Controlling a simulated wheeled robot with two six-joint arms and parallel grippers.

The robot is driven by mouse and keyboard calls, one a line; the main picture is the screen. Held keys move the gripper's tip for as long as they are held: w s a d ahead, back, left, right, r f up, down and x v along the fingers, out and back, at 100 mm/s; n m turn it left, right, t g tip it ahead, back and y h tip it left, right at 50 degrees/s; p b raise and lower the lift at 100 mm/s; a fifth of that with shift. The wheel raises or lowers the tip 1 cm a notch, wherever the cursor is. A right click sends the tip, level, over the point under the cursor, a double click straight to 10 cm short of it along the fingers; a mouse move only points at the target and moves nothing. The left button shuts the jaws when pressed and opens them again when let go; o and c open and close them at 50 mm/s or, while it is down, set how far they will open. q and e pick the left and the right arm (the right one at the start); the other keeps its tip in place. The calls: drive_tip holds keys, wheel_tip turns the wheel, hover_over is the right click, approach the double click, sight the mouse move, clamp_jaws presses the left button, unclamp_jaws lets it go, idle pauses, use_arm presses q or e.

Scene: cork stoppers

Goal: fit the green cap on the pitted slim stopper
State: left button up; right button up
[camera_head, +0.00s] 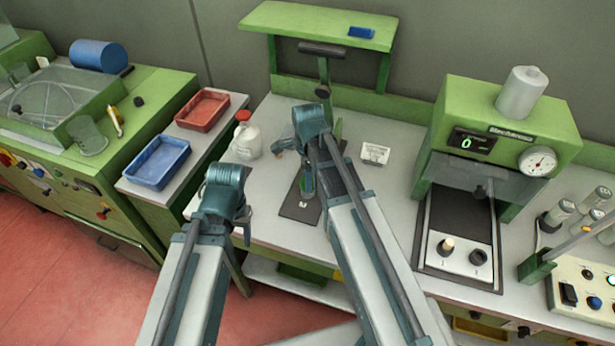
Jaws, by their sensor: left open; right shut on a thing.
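My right gripper (304,172) is over a dark plate (293,211) on the grey bench. It is shut on a small green thing (308,185), mostly hidden by the gripper and arm; it may be the green cap, but I cannot tell for sure. My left gripper (241,226) is open near the bench's front edge, left of the dark plate. I cannot pick out the pitted slim stopper.
A white bottle with a red top (246,138) stands left of the plate; a small white card (375,153) lies to its right. A green test machine (505,125) stands further right. Blue (157,163) and red (203,109) trays are at the left.

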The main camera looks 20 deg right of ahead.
drive_tip(key=shift+f, duration=0.1)
drive_tip(key=o, duration=1.4)
drive_tip(key=shift+c, duration=0.2)
wheel_tip(320, 180, up, 14)
drive_tip(key=p, duration=1.3)
drive_tip(key=shift+p, duration=0.4)
drive_tip(key=shift+f, duration=0.15)
drive_tip(key=s+a+f+n+b, duration=0.4)
drive_tip(key=s+n, duration=0.3)
drive_tip(key=n, duration=0.4)
drive_tip(key=s+a+f+n+h+b, duration=0.1)
drive_tip(key=s+a+f+n+b, duration=0.3)
drive_tip(key=n, duration=0.8)
drive_tip(key=s+a, duration=0.2)
drive_tip(key=s, duration=0.1)
drive_tip(key=shift+s+a+f+n+b, duration=0.15)
drive_tip(key=shift+a+f+n+b, duration=0.05)
drive_tip(key=shift+n+b, duration=0.15)
